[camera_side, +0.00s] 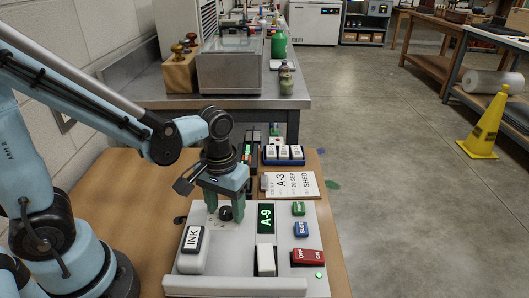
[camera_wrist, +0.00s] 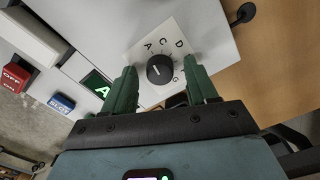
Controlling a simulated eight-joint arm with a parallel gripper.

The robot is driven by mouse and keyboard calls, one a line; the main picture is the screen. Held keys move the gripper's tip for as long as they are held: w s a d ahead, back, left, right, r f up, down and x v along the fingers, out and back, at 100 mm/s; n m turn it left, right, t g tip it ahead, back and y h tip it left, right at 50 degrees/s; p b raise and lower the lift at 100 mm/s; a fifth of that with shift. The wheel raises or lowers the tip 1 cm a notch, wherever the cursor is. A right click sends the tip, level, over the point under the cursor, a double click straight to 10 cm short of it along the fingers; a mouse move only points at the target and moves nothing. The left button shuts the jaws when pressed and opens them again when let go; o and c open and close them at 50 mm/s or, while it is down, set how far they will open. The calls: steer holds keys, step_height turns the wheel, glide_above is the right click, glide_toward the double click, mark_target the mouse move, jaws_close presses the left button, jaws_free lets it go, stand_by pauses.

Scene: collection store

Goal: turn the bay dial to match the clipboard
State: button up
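The control panel (camera_side: 310,225) stands on the wooden bench. Its green display (camera_side: 265,218) reads A-9. The bay dial (camera_wrist: 160,70) is a round black knob on a white plate marked with letters, A, C, D and G among them; it also shows in the side view (camera_side: 225,213), partly covered by a finger. The clipboard sheet (camera_side: 292,185) behind the panel shows A-3, 20 SEP and SHED. My gripper (camera_side: 224,208) points down over the dial. In the wrist view its green fingers (camera_wrist: 159,80) are apart, one each side of the knob, with gaps visible.
The panel also bears an INK block (camera_side: 193,239), a white lever or block (camera_side: 265,260), a red OFF/ON switch (camera_side: 306,257), a blue SLOT button (camera_side: 301,229) and a green button (camera_side: 299,208). A blue tray (camera_side: 284,160) with white blocks stands behind the clipboard.

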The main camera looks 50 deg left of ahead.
mark_target(223, 207)
steer(key=shift+r, duration=0.15)
step_height(223, 207, up, 12)
stand_by(0.9)
steer(key=a+f+m+t, duration=0.1)
steer(key=t, duration=0.1)
steer(key=a+f+m+t, duration=0.1)
steer(key=t, duration=0.1)
steer(key=a+m+t, duration=0.1)
steer(key=m+t, duration=0.1)
steer(key=t, duration=0.1)
steer(key=shift+w+a+f, duration=0.25)
steer(key=shift+w+f, duration=0.1)
steer(key=shift+f, duration=0.05)
